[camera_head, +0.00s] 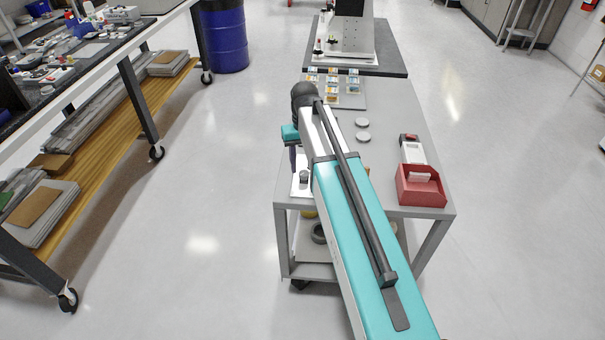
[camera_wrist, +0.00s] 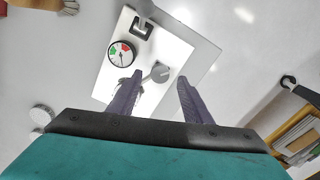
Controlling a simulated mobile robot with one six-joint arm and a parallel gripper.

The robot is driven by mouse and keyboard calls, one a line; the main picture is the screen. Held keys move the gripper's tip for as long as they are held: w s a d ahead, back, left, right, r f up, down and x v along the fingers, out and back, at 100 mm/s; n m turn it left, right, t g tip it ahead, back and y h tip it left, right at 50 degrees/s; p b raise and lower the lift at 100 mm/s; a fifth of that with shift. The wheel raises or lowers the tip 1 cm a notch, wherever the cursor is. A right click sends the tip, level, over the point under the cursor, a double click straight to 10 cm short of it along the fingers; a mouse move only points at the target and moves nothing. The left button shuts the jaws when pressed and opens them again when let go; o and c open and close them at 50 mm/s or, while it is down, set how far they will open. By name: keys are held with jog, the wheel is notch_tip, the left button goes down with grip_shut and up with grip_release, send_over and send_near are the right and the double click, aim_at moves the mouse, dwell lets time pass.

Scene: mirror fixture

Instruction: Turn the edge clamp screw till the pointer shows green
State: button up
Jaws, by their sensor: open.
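The mirror fixture's white plate (camera_wrist: 185,42) fills the middle of the wrist view; in the head view its plate (camera_head: 299,189) shows at the cart's near left corner. On it are a grey round knob (camera_wrist: 160,72), which looks like the clamp screw, and a round dial (camera_wrist: 121,54) with red and green sectors. The dial's thin dark pointer is too small to read surely. My gripper (camera_wrist: 160,77) is open, its two purple fingers apart with the knob seen between their tips. I cannot tell the height gap to the knob. In the head view my arm partly hides the fixture.
A dark square bracket (camera_wrist: 142,27) stands on the plate near the dial. The grey cart (camera_head: 390,120) also bears a red bin (camera_head: 421,190), pale discs (camera_head: 362,123) and a tray of small boxes (camera_head: 349,101). A shelved workbench (camera_head: 120,110) stands left across open floor.

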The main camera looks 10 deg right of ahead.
aim_at(304, 175)
jog(key=shift+f+b, duration=0.75)
jog(key=shift+f, duration=0.7)
jog(key=c, duration=1.1)
